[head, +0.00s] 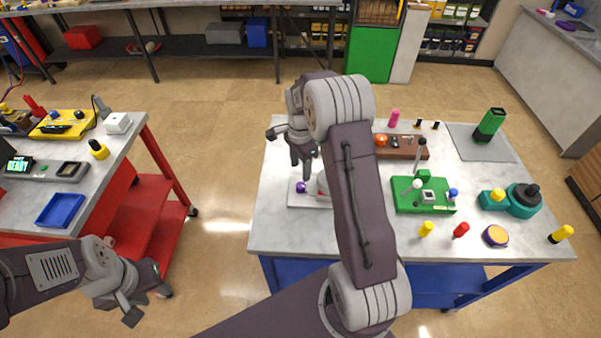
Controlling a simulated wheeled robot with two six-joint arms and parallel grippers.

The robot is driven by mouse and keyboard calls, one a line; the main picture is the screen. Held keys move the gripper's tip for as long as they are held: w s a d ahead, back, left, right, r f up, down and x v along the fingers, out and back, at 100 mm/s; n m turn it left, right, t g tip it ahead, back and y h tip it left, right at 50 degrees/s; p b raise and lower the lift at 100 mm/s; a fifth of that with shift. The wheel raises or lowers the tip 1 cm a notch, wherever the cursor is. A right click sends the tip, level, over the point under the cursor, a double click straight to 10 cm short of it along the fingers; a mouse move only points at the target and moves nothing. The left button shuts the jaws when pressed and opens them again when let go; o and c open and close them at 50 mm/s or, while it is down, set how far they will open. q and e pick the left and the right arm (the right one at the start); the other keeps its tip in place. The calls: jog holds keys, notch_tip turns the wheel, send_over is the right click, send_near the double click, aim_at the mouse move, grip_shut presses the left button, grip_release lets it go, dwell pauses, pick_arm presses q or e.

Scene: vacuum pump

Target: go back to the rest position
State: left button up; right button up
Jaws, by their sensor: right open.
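My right gripper (301,163) is open and hangs above the left part of the marble-topped table (285,230), its fingers pointing down. Just below it is a white base (303,201) with a purple knob (302,187); part of it is hidden behind my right arm. I cannot tell whether the fingers touch anything there. My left gripper (147,306) is low at the lower left, over the floor beside the red cart, with nothing visible in it. Its finger gap is not clear from this angle.
The table also bears a green fixture (424,195), a brown block (402,147), a teal device (512,201), and several small coloured pieces. A red cart (168,197) with a blue tray (61,210) stands at left. Open floor (215,180) lies between cart and table.

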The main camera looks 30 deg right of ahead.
dwell(0.3)
jog(key=shift+a, duration=0.1)
jog(key=s+a+r+n+t+b, duration=0.1)
jog(key=s+a+r+n, duration=0.3)
jog(key=s+a+r, duration=0.3)
jog(key=s+a+f+n, duration=0.2)
jog(key=s+f+n, duration=0.1)
jog(key=s+n, duration=0.2)
jog(key=s+a+f+n, duration=0.1)
jog(key=s+f+n, duration=0.2)
jog(key=s+n, duration=0.3)
jog(key=shift+a+n, duration=0.35)
jog(key=shift+n, duration=0.75)
jog(key=shift+s, duration=0.15)
